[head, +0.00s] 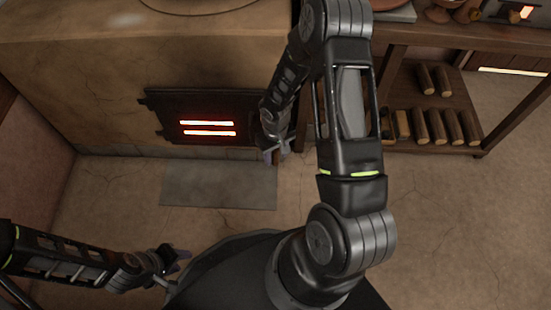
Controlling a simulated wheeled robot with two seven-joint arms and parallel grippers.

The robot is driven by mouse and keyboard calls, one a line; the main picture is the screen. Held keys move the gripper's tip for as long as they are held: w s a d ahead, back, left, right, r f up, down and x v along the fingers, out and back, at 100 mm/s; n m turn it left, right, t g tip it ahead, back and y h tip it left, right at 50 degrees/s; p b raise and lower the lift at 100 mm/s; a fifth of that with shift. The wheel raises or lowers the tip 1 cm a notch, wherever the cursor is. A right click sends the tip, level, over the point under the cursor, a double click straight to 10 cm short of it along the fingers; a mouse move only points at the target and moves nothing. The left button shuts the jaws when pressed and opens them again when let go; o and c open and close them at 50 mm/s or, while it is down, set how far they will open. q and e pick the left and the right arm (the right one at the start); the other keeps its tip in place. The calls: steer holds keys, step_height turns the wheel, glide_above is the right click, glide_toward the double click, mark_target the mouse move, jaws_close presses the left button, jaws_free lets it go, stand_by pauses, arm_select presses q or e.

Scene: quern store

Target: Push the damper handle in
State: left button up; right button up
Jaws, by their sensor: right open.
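The damper handle cannot be made out in the head view; my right arm covers part of the stove front where it could be. The clay stove (120,65) has a black iron door (170,107) with two glowing slots. My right gripper (277,155) points down at the right end of this door, open, with nothing seen between its fingers. Whether it touches anything there I cannot tell. My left gripper (176,270) is low at the left, over the floor and away from the stove. Its fingers look apart and empty.
A grey slab (220,186) lies on the floor before the stove. On the right, a wooden shelf unit (462,97) holds several short logs (437,126), with bowls (467,12) on its top. The floor at the right (470,220) is clear.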

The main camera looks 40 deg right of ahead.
steer(key=shift+f, duration=0.9)
steer(key=shift+c, duration=0.4)
jaws_close()
steer(key=shift+a, duration=0.1)
steer(key=shift+w+a, duration=0.1)
steer(key=shift+w, duration=0.05)
